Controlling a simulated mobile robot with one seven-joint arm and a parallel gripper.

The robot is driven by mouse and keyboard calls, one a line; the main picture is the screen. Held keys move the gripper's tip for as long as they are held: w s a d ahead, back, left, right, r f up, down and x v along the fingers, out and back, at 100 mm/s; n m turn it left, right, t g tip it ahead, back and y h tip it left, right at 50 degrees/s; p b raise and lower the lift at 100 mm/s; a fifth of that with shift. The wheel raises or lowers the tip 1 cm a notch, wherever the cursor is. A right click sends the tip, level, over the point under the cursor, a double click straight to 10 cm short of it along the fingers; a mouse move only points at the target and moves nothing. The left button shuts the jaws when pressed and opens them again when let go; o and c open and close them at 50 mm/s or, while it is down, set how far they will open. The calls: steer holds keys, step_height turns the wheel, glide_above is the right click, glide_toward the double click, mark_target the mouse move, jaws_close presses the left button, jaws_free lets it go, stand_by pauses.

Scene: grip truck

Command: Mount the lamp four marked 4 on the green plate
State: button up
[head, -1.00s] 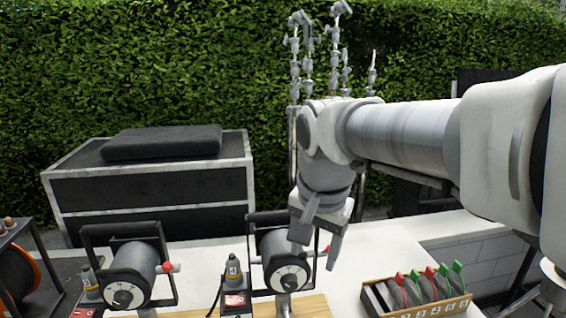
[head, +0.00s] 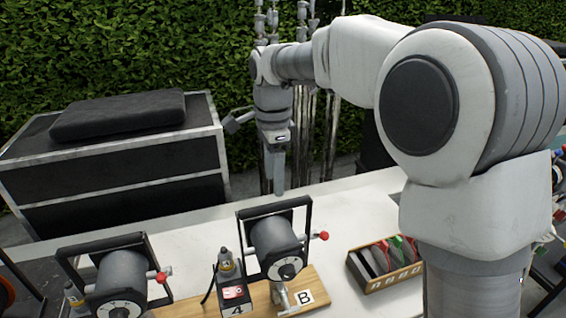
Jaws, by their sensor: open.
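A grey cylindrical lamp (head: 277,240) in a black yoke stands on a wooden board (head: 260,297) at the lower middle of the head view. A red knob sits on its right side. A small black box (head: 236,302) marked 4 stands just left of it, with a grey-and-yellow plug on top. A second similar lamp (head: 122,272) stands to the left; I see no readable number on either lamp body. My gripper (head: 279,188) points down, open and empty, above and beyond the middle lamp. Its fingers overlap in this view. I cannot make out a green plate.
A card marked B (head: 303,297) lies on the board. A black case (head: 120,165) with a cushion stands at the back left. The white tabletop (head: 345,215) is clear behind the rack.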

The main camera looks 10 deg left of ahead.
mark_target(275, 206)
steer(key=shift+f+b, duration=3.4)
steer(key=shift+f, duration=1.15)
jaws_close()
steer(key=shift+r, duration=0.25)
steer(key=shift+r+p, duration=3.2)
steer(key=shift+r, duration=0.5)
steer(key=shift+s, duration=0.1)
